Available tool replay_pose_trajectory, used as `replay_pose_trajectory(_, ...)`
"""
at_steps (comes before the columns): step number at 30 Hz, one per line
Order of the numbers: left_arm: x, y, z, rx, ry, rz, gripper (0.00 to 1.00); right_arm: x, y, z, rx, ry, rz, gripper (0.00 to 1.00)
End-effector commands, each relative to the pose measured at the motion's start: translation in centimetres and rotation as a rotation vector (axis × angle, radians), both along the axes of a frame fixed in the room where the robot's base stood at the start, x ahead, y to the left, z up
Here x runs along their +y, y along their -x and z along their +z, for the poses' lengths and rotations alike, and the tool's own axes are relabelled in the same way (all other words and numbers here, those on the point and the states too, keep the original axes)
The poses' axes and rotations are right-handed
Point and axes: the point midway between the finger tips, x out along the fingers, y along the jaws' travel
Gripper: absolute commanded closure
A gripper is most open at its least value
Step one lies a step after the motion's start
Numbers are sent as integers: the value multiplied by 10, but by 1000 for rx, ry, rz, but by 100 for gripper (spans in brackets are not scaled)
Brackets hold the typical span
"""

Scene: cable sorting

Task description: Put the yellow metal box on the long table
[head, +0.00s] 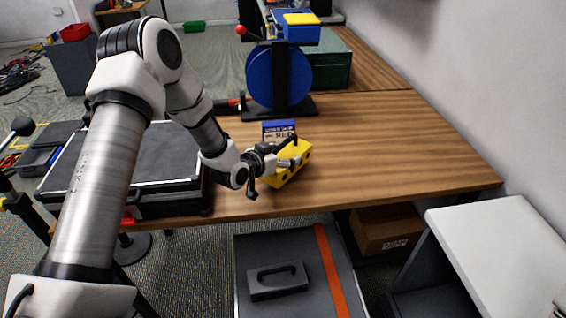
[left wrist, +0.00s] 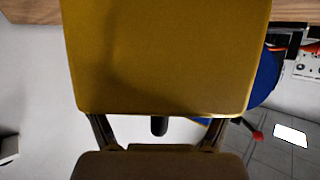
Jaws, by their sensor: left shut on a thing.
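The yellow metal box (head: 292,166) is at the front part of the long wooden table (head: 400,150) in the head view. My left gripper (head: 288,155) is shut on it, with the fingers at its upper side. The box fills much of the left wrist view (left wrist: 165,55). The head view does not clearly show whether its underside touches the tabletop or hangs just above it. My right gripper is not in view.
A small blue box (head: 279,131) stands just behind the yellow box. A blue reel (head: 262,78) on a black stand is farther back, before a green case (head: 337,68). A black case (head: 150,160) lies left. The table's right side is clear.

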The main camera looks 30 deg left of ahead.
Motion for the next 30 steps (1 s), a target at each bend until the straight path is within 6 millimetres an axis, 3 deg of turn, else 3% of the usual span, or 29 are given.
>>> replay_pose_trajectory(9,-1,-5,-34,-1,-1,0,87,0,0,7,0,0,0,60)
replay_pose_trajectory(17,0,-5,-36,-2,0,0,87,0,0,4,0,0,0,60)
replay_pose_trajectory(18,0,-4,-39,1,0,0,14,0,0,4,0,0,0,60)
replay_pose_trajectory(19,0,-4,-38,1,0,0,3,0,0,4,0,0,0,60)
replay_pose_trajectory(30,0,-4,-35,1,0,0,0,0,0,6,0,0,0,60)
